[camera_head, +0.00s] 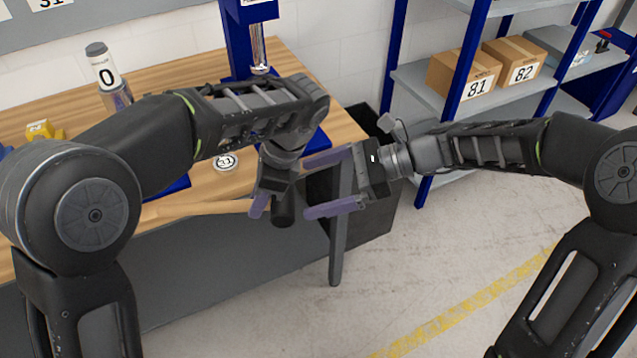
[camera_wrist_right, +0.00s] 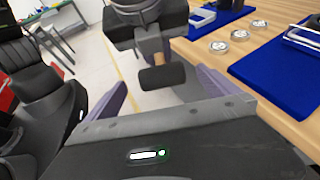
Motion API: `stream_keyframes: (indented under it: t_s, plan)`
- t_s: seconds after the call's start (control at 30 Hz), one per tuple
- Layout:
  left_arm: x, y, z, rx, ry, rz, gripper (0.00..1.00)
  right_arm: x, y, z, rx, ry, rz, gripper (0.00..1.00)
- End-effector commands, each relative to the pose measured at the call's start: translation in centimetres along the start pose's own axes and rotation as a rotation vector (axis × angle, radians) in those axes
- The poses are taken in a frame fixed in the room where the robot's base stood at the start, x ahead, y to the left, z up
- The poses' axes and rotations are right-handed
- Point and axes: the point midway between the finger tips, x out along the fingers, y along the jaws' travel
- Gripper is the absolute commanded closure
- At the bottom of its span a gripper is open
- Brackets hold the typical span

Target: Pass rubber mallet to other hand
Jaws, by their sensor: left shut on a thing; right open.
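The rubber mallet's pale wooden handle (camera_head: 195,208) extends left from my left gripper (camera_head: 262,204) in the head view. Its black head (camera_head: 283,209) shows just right of that gripper. My left gripper is shut on the mallet, but its exact grip is partly hidden. My right gripper (camera_head: 309,187) is open, with its purple fingers pointing left toward the mallet head. In the right wrist view, the black mallet head (camera_wrist_right: 162,78) appears between the two spread fingers of the right gripper (camera_wrist_right: 162,85), ahead of the palm. I see no contact with them.
The wooden workbench (camera_head: 190,80) lies behind and left, with a blue press (camera_head: 238,45), a round numbered disc (camera_head: 226,162) and a bottle (camera_head: 103,65). A blue shelf with cardboard boxes (camera_head: 465,75) stands at back right. Floor at front right is open.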

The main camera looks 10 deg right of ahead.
Motion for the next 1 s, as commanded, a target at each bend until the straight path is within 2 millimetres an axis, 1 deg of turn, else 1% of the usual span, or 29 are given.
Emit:
stream_keyframes:
  t_s: [0.27,0.43,0.57,0.9,1.0]
  plan:
    - [-0.1,0.0,0.0,0.000,0.000,-0.001,1.00,0.3,0.0,-0.1,-0.002,0.001,0.001,0.00]
    - [-0.1,0.0,0.0,0.000,0.000,-0.001,1.00,1.6,0.0,-0.1,-0.003,0.001,0.002,0.00]
    - [-0.1,0.0,0.0,0.000,0.000,-0.001,1.00,3.5,0.1,-0.1,-0.003,0.002,0.003,0.00]
    - [-0.1,0.0,0.0,0.000,0.000,-0.001,1.00,9.7,0.1,-0.1,-0.004,0.002,0.003,0.00]
    - [-0.1,0.0,0.0,0.000,0.000,-0.001,1.00,10.9,0.0,-0.1,-0.003,0.001,0.001,0.00]
